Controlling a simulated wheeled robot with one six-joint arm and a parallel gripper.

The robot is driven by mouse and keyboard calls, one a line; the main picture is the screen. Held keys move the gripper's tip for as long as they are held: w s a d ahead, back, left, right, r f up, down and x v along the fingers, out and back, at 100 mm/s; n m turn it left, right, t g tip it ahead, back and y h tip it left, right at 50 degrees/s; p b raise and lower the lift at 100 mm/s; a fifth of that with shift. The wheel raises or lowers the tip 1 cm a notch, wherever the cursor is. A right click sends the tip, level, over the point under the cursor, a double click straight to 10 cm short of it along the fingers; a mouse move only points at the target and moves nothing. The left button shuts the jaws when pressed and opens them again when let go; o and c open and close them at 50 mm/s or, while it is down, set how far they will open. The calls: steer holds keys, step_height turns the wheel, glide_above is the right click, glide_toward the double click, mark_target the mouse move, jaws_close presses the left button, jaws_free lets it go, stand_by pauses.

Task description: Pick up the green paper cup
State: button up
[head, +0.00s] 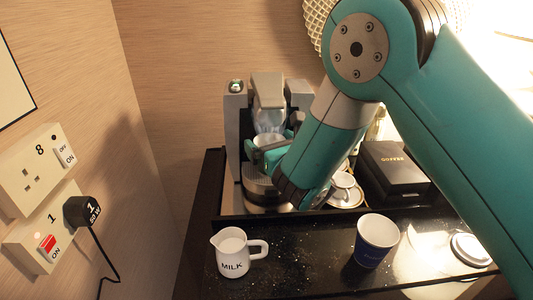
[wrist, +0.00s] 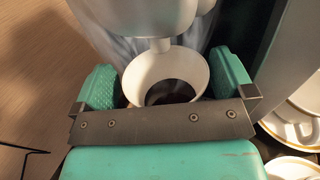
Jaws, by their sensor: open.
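A paper cup (wrist: 142,76) stands under the spout of the coffee machine (head: 235,110), with dark coffee inside and a white inner wall. Its outer colour is hidden in the wrist view. My gripper (wrist: 166,84) is open, with one teal finger on the left of the cup and one on the right. Whether the fingers touch the cup I cannot tell. In the head view my gripper (head: 270,153) is inside the machine's bay, and my arm hides much of it. A dark blue paper cup (head: 376,243) stands on the front counter, apart from my gripper.
A white milk jug (head: 233,262) stands at the front left of the black counter. A black box (head: 394,172) and cups on saucers (head: 345,193) are right of the machine. The spout (wrist: 160,44) hangs close above the cup. A white lid (head: 471,249) lies at the right.

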steer(key=shift+w+d, duration=0.1)
steer(key=shift+d, duration=0.1)
steer(key=c, duration=0.9)
steer(key=shift+o, duration=0.2)
steer(key=shift+r, duration=0.15)
